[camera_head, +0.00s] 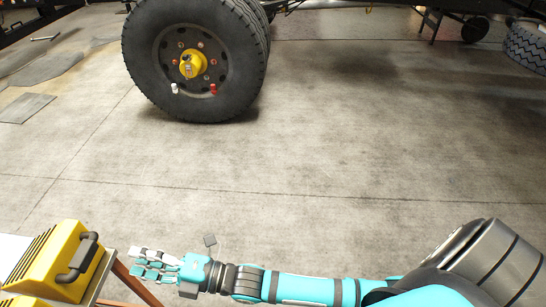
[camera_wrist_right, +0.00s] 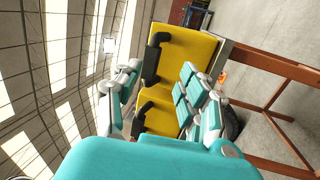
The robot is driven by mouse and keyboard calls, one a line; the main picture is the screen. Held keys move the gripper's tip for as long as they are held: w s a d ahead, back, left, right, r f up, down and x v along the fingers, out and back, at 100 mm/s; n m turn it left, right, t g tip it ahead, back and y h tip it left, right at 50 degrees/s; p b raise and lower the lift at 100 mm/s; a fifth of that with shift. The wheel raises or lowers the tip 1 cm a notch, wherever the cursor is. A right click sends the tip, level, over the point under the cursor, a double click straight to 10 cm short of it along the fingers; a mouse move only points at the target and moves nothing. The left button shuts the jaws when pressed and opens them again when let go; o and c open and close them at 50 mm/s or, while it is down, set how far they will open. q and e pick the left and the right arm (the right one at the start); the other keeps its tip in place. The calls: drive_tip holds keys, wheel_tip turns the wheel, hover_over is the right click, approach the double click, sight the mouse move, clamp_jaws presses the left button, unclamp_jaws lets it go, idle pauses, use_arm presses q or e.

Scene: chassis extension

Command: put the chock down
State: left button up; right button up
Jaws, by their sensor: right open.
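A yellow chock (camera_head: 42,266) with a black handle and dark ribs sits on a stand at the lower left of the head view. My left gripper is not in view.
The stand (camera_head: 118,270) has a reddish-brown frame, also in the right wrist view (camera_wrist_right: 275,66). A large black wheel (camera_head: 150,75) with a yellow hub stands on the floor at the back left. Another tyre (camera_head: 526,47) is at the far right. The concrete floor between is clear.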

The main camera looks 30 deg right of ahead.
drive_tip(key=s+d+f+m+g+h, duration=0.1)
drive_tip(key=d+f+m+g+h, duration=0.2)
drive_tip(key=d+f+m+h, duration=0.95)
drive_tip(key=s+d+f+m+g+h, duration=0.1)
drive_tip(key=s+d+f+m+g, duration=0.2)
drive_tip(key=s+d+f+m, duration=0.2)
drive_tip(key=s+d+f+m+g+h, duration=0.2)
drive_tip(key=s+d+f+m+g, duration=0.2)
drive_tip(key=s+d+m, duration=0.3)
drive_tip(key=s+f, duration=0.1)
drive_tip(key=s, duration=0.2)
drive_tip(key=shift+f, duration=0.15)
drive_tip(key=shift+m, duration=0.25)
